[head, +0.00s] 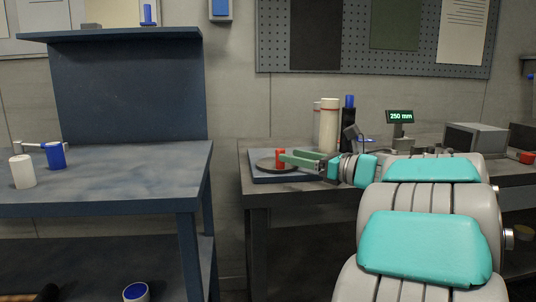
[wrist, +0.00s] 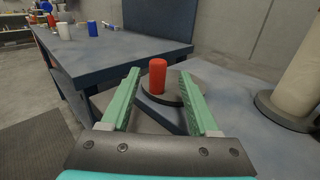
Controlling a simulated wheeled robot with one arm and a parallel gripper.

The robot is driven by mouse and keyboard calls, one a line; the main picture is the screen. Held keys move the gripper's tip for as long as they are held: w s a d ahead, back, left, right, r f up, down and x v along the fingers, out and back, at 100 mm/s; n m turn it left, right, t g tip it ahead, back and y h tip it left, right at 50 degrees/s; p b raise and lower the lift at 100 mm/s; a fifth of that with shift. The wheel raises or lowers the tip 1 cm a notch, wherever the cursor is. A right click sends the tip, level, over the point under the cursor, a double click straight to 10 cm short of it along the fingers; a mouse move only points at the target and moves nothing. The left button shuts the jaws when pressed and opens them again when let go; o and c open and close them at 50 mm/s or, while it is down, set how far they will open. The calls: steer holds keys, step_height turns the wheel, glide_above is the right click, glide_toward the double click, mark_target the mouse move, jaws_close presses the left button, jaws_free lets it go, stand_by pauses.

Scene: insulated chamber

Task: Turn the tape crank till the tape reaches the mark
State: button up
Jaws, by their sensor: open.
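The crank is a dark round disc (head: 265,166) with an upright red knob (head: 280,157), on a low blue-grey base (head: 262,179) on the right-hand bench. My gripper (head: 284,158) has green fingers and reaches the knob from the right. In the wrist view the red knob (wrist: 158,76) stands between the two open, spread fingers (wrist: 158,80), near their tips, with a gap on each side. A small display (head: 400,116) at the back reads 250 mm. A tape and its mark cannot be made out.
A cream cylinder (head: 329,125) and a dark bottle with a blue cap (head: 348,115) stand behind my gripper. A grey box (head: 474,138) sits at the right. A separate blue-grey bench (head: 110,170) with white and blue cups stands left, across a gap.

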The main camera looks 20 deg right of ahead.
mark_target(271, 166)
steer(key=shift+w+a+f+n, duration=0.1)
steer(key=shift+w+a+n, duration=0.1)
steer(key=shift+n, duration=0.1)
steer(key=shift+p+x, duration=0.7)
steer(key=shift+x, duration=2.95)
steer(key=shift+a, duration=0.1)
jaws_close()
